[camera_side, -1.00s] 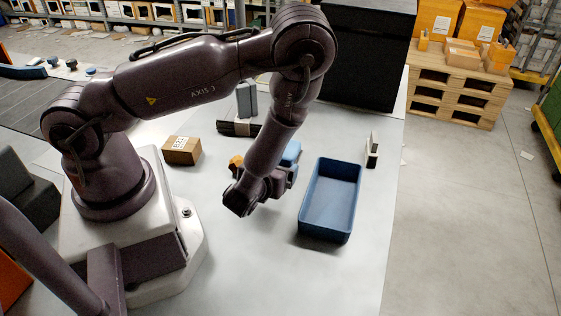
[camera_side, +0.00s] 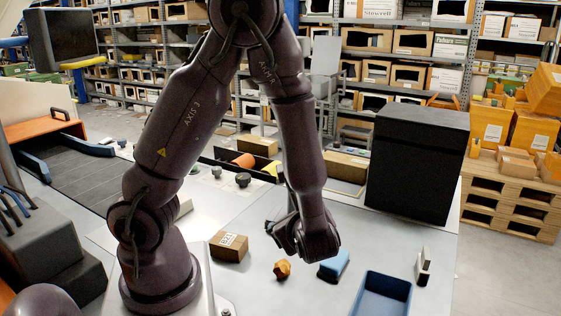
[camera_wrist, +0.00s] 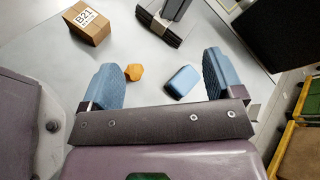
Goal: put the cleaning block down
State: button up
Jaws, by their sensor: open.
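The blue block (camera_side: 334,265), which I take to be the cleaning block, lies on the grey table to the left of the blue bin. In the wrist view the block (camera_wrist: 182,81) appears between my two ribbed blue finger pads, but lower down and apart from them. My gripper (camera_wrist: 164,77) is open with nothing between its pads. In the side view my gripper (camera_side: 285,235) hangs above the table, up and to the left of the block; its fingers are mostly hidden there.
An orange lump (camera_side: 282,269) lies left of the block, and a cardboard box (camera_side: 229,246) further left. The open blue bin (camera_side: 384,296) is to the right, with a black-and-white piece (camera_side: 423,266) beyond it. A tall black box (camera_side: 416,165) stands behind.

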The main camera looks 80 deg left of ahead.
jog(key=s+d+r+n+t+h, duration=0.2)
jog(key=d+r+n+h, duration=0.1)
jog(key=r+n+h, duration=0.3)
jog(key=s+d+r+n+t+h, duration=0.1)
jog(key=s+d+r+n+h, duration=0.2)
jog(key=r+n+h, duration=0.3)
notch_tip(320, 180, up, 4)
jog(key=shift+s+d+r+n+t+h, duration=0.25)
jog(key=shift+d+n+t+h, duration=0.15)
jog(key=shift+d+n, duration=0.45)
